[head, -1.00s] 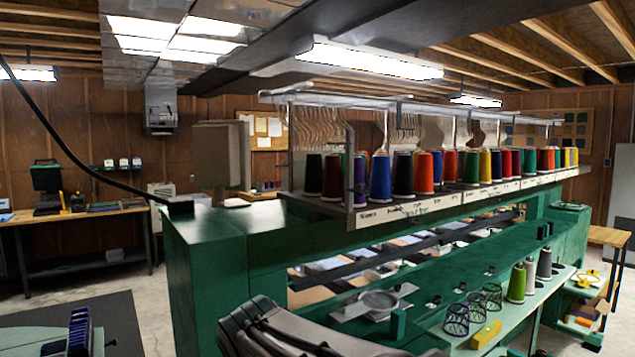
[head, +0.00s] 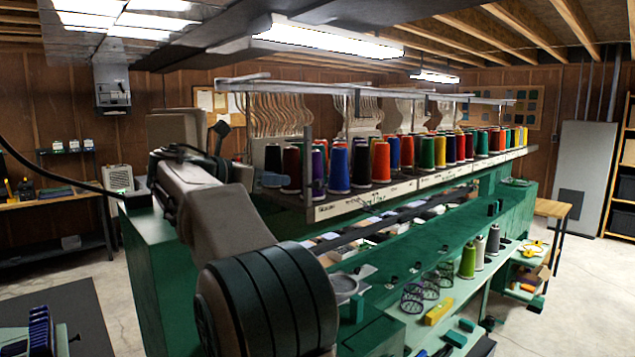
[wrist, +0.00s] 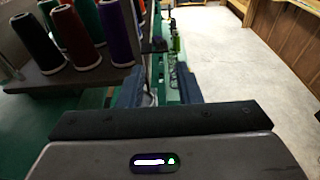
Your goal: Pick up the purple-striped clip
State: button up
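I cannot pick out the purple-striped clip in either view. A row of dark blue-purple upright pieces (head: 41,332) stands on a light green stand at the lower left of the head view; whether any is the clip is unclear. My gripper (wrist: 160,88) shows in the wrist view with its two blue-grey fingers apart and nothing seen between them. It is over the green machine, beside the thread cones. In the head view my arm reaches over the machine's left end, and the fingers are not clear there.
A rack rail (head: 365,203) with several thread cones runs along the green machine (head: 150,240). Wire baskets (head: 412,298), a yellow block (head: 438,313) and a green cone (head: 468,262) sit on the front shelf. Floor (head: 590,290) is open at the right.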

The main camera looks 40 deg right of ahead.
send_near(316, 181)
jog(key=r+x, duration=0.1)
jog(key=x, duration=0.2)
jog(key=shift+f+p+x, duration=0.2)
jog(key=shift+p+x, duration=0.4)
jog(key=shift+x, duration=0.9)
jog(key=shift+f+p+x, duration=0.2)
jog(key=shift+p+x, duration=0.35)
jog(key=shift+x, duration=1)
jog(key=shift+w+a, duration=0.15)
jog(key=shift+w, duration=0.05)
grip_shut()
